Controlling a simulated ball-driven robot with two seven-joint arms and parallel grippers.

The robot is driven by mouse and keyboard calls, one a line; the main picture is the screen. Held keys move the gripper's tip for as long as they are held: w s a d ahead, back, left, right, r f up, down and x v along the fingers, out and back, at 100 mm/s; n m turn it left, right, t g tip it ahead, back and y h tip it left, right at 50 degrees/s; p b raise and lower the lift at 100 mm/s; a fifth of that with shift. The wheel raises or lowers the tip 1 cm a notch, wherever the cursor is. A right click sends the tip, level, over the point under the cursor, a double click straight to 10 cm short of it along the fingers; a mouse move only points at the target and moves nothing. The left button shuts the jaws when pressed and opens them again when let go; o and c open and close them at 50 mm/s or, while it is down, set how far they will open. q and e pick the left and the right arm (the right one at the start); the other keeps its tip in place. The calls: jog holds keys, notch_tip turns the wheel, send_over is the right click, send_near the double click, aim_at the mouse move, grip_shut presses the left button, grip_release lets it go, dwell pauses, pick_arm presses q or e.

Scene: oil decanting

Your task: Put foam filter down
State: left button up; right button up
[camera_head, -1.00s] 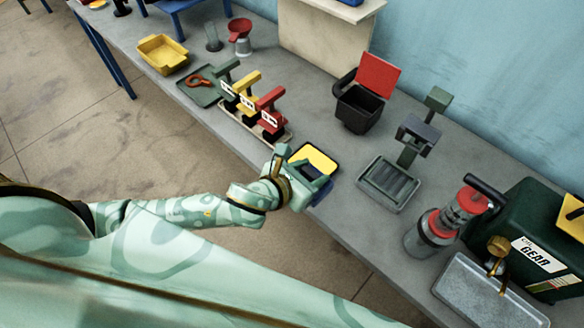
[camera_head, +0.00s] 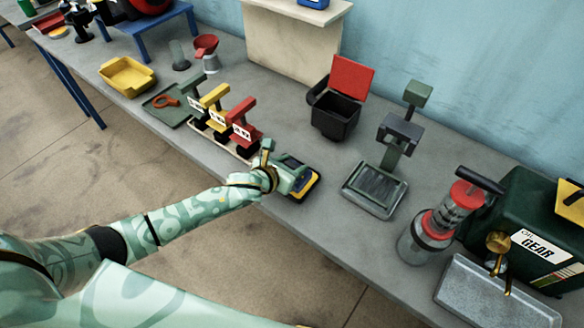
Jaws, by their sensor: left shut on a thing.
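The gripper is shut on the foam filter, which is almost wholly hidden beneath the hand. The hand covers most of the pad; only its right and front edges show. I cannot tell whether the filter touches the pad. My right gripper is not in view.
A rack (camera_head: 241,153) of green, yellow and red handled pieces stands just left of the hand. A black bin with a red lid (camera_head: 337,110) is behind, and a scale-like stand (camera_head: 374,190) is to the right. Bare grey table lies between them.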

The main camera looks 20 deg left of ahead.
pick_arm(q)
jog(key=shift+f, duration=0.2)
jog(key=shift+f, duration=0.2)
jog(key=o, duration=1)
jog(key=shift+r, duration=0.3)
jog(key=p+v, duration=0.3)
jog(key=v, duration=0.9)
jog(key=shift+s+f, duration=0.1)
jog(key=shift+f, duration=0.05)
